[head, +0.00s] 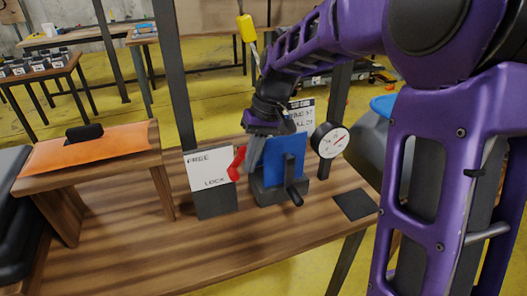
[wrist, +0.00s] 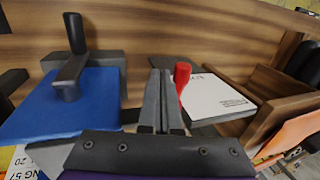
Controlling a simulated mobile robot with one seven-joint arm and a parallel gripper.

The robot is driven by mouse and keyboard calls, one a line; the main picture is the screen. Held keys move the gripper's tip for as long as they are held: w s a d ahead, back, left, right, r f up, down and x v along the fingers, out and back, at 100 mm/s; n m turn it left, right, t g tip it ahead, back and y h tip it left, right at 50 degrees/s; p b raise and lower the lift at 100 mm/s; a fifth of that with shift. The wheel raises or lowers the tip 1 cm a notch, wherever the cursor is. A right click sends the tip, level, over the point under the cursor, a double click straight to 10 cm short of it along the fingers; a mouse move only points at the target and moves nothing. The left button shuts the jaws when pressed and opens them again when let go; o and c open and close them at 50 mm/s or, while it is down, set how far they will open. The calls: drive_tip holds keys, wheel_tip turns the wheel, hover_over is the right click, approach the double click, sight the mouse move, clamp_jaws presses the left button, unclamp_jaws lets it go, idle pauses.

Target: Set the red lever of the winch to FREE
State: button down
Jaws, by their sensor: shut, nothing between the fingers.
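The winch has a blue body (head: 284,158) and a black crank (head: 293,192), standing on the wooden bench. I cannot tell which mark the lever is set at. My gripper (head: 252,160) is shut and empty, pointing down between the lever and the blue body. In the wrist view the red lever (wrist: 182,73) is just right of the closed fingers (wrist: 160,80); contact is unclear.
A round gauge (head: 330,140) stands right of the winch, near a dark post. A small wooden stand with an orange top (head: 88,147) is at the left. A dark flat pad (head: 355,204) lies on the bench at right. The front of the bench is clear.

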drive_tip(key=shift+s+a+f, duration=0.1)
drive_tip(key=shift+a, duration=0.35)
